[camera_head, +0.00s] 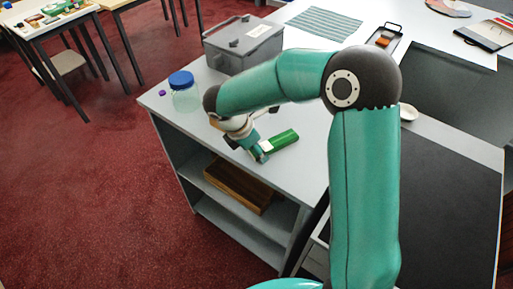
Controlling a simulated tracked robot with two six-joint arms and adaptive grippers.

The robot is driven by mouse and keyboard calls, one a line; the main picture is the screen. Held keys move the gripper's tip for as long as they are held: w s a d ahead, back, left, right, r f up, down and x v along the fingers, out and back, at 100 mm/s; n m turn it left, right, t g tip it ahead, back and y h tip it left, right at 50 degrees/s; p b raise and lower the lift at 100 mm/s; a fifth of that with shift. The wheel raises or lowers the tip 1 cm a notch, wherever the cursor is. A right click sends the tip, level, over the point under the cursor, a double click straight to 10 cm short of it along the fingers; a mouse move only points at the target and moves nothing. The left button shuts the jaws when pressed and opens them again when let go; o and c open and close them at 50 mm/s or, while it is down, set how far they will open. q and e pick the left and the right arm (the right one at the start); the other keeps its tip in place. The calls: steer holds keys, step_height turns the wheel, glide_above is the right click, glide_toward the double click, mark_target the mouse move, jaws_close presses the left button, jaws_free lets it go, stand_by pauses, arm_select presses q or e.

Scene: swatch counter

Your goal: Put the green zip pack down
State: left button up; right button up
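The green zip pack (285,139) is a small bright green block with a pale patch near its left end. It is low over the grey counter (300,172); I cannot tell whether it touches the top. My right gripper (262,151) reaches down from a teal arm that enters at the bottom, right of centre, and bends left. Its fingers appear to be shut on the pack's left end, and they partly hide that end. My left gripper is not in view.
A jar with a blue lid (182,90) and a small purple item (162,93) stand near the counter's left edge. A grey lidded box (243,45) is behind. A striped cloth (324,23) lies further back. A wooden box (238,186) sits on the shelf below.

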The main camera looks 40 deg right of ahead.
steer(key=shift+o, duration=0.3)
steer(key=shift+w+a+r, duration=0.1)
steer(key=shift+a+r, duration=0.1)
steer(key=shift+r, duration=0.3)
steer(key=v, duration=1.1)
steer(key=s+a+f+m+y, duration=0.25)
steer(key=a+f, duration=0.25)
steer(key=f, duration=0.6)
steer(key=s+a+f+m+y, duration=0.1)
steer(key=a+f+m+y, duration=0.2)
steer(key=f, duration=0.7)
steer(key=s+a+f+m+y, duration=0.1)
steer(key=s+a+f+m, duration=0.2)
steer(key=s+f+m, duration=0.3)
steer(key=s+a+f+m+t+y, duration=0.1)
steer(key=s+a+f+m+y, duration=0.1)
steer(key=s+f+m, duration=0.4)
step_height(320, 180, down, 3)
steer(key=shift+a+f+m, duration=0.1)
steer(key=shift+a+m, duration=0.65)
steer(key=shift+a, duration=0.05)
